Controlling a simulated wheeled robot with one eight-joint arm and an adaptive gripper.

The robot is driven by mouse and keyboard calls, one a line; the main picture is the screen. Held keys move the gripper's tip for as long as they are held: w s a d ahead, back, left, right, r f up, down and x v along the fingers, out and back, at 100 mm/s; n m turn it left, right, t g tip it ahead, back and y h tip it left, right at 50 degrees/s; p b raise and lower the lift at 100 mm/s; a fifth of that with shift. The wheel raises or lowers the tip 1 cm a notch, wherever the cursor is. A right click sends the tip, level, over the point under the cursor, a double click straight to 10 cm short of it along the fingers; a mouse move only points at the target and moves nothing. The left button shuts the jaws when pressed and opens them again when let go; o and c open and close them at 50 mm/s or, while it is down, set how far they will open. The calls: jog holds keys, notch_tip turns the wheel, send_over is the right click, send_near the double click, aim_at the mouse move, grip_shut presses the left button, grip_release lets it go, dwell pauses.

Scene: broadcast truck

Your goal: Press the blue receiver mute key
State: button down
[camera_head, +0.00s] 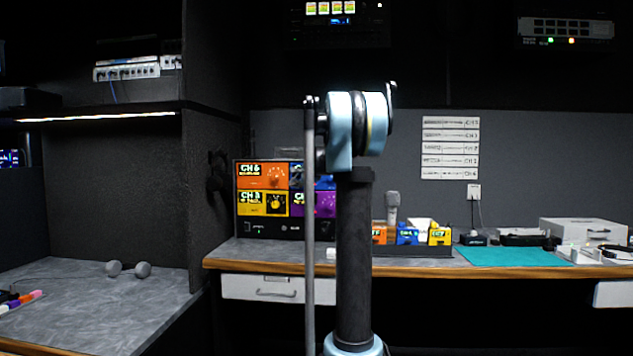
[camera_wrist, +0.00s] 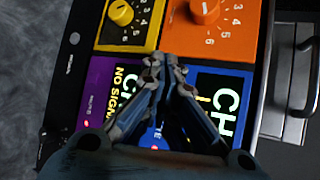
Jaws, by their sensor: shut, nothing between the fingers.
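The blue receiver (camera_wrist: 228,83) is at the lower right of the wrist view, with a dark display marked CH. My gripper (camera_wrist: 165,68) is shut and empty. Its fingers cross the blue receiver's left part, their tips near the border with the orange and yellow receivers. The end of a mute label (camera_wrist: 158,130) shows between the fingers, with a small red light near it. My gripper hides most of the mute key area, and I cannot tell whether it touches the panel.
Orange (camera_wrist: 222,37), yellow (camera_wrist: 131,14) and purple (camera_wrist: 96,75) receivers adjoin the blue one. The purple one has its own mute key (camera_wrist: 89,140). The rack stands on a desk (camera_head: 235,253). A tray of coloured packs (camera_head: 410,249) and a teal mat (camera_head: 515,256) lie to the right.

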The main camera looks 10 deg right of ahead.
jog(key=shift+s+a, duration=0.1)
jog(key=shift+s, duration=0.15)
jog(key=shift+s+a, duration=0.3)
jog(key=shift+s, duration=0.65)
jog(key=shift+s+a, duration=0.3)
jog(key=shift+s, duration=0.65)
jog(key=shift+s+a, duration=0.3)
jog(key=shift+s, duration=0.65)
jog(key=s+a+f+n+g+h, duration=0.15)
jog(key=s+f+n, duration=0.25)
jog(key=s+f, duration=0.65)
jog(key=s+f+n+g, duration=0.3)
jog(key=s+f+n, duration=0.25)
jog(key=s, duration=1.05)
jog(key=s+a+f+n+g+h, duration=0.1)
jog(key=s+f+n+g, duration=0.25)
jog(key=s+f, duration=0.75)
jog(key=s+d+f+n+g+h, duration=0.1)
jog(key=s+d+f+n, duration=0.1)
jog(key=s+f, duration=0.3)
jog(key=s+d+f+n+h, duration=0.1)
jog(key=s+f, duration=0.4)
jog(key=s, duration=0.6)
jog(key=shift+d+n+g, duration=0.4)
jog(key=shift+n, duration=0.4)
